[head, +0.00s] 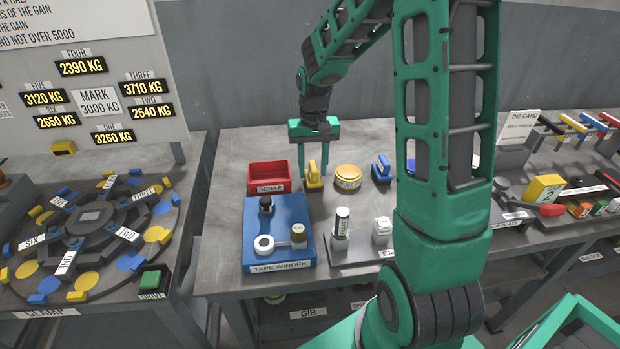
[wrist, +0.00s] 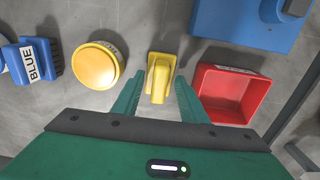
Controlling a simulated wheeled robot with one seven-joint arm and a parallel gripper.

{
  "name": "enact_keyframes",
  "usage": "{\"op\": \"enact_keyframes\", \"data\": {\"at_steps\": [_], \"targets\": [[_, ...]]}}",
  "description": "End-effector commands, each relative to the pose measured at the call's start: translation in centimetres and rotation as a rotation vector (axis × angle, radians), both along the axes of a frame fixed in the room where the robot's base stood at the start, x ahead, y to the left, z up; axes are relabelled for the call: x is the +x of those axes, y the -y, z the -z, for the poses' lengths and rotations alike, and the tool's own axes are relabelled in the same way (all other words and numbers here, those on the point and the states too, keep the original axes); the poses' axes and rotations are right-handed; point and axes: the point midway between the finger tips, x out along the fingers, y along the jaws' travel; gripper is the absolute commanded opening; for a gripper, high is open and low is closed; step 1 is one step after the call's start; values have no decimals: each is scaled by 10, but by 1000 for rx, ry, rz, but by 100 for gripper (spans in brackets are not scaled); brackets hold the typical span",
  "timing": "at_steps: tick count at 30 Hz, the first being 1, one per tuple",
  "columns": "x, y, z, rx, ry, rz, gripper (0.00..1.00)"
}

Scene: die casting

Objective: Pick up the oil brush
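A yellow tool with an upright handle (wrist: 159,78), which I take for the oil brush, stands on the grey bench between the red bin and a round yellow tin; I can read no label on it. It also shows in the head view (head: 313,177). My gripper (wrist: 160,82) is open and points down at it, with one finger on each side and small gaps between fingers and tool. In the head view my gripper (head: 313,166) is low over the bench, its fingers reaching down beside the handle.
The red scrap bin (wrist: 236,94) is close to one finger. The round yellow tin (wrist: 95,66) is on the other side, with a blue brush (wrist: 32,62) beyond it. The blue tape winder (head: 279,232) stands nearer the bench's front edge.

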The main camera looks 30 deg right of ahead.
Motion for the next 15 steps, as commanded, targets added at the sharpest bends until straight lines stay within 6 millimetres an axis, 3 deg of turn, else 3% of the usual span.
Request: {"op": "enact_keyframes", "data": {"at_steps": [3, 8, 9, 15], "targets": [[0, 0, 0, 0, 0, 0, 39], [0, 0, 0, 0, 0, 0, 3], [0, 0, 0, 0, 0, 0, 0], [0, 0, -1, 0, 0, 0, 0]]}}
